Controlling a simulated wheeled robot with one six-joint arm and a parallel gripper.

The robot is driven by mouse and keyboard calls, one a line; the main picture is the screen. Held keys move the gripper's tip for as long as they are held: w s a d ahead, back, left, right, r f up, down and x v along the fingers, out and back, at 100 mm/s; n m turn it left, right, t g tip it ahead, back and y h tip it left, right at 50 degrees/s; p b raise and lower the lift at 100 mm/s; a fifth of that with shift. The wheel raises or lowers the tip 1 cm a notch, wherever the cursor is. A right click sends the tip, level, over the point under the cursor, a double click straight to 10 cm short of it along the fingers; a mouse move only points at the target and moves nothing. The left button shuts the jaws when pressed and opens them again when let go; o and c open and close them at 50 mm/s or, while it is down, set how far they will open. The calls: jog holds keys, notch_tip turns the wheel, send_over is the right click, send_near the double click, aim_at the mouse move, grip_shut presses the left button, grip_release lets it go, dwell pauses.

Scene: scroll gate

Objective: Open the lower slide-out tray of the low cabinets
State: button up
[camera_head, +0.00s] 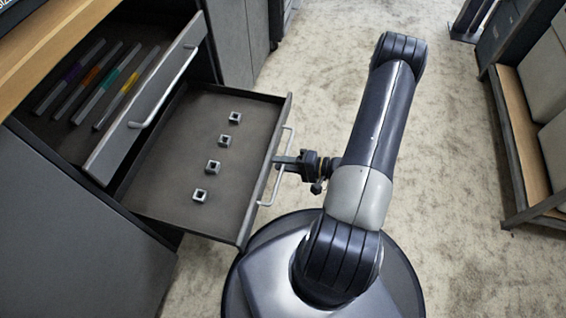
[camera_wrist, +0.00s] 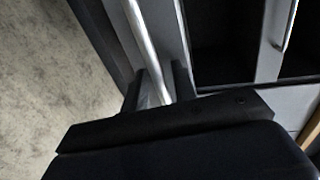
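The lower slide-out tray (camera_head: 233,215) of the low cabinet is pulled far out, and its dark floor shows. Its light bar handle (camera_head: 270,182) is on the front face; the bar also shows in the wrist view (camera_wrist: 143,38). My gripper (camera_head: 287,161) is at the handle, reaching in from the right. In the wrist view, my gripper's (camera_wrist: 158,86) two dark fingers stand apart, one on each side of the bar, with gaps showing beside it. Whether a finger touches the bar is hard to tell.
Several small metal blocks (camera_head: 213,167) lie in the lower tray. The upper drawer (camera_head: 146,112) above it is also partly out and holds coloured files (camera_head: 94,80). A shelf with pale boxes (camera_head: 545,65) stands at right. Carpet (camera_head: 320,60) between is clear.

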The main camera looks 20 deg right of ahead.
jog(key=p+v, duration=0.2)
jog(key=v, duration=0.8)
jog(key=shift+s+d, duration=0.2)
jog(key=shift+d, duration=0.15)
jog(key=shift+a+r, duration=0.1)
dwell(0.4)
jog(key=b+x, duration=0.2)
jog(key=x, duration=0.9)
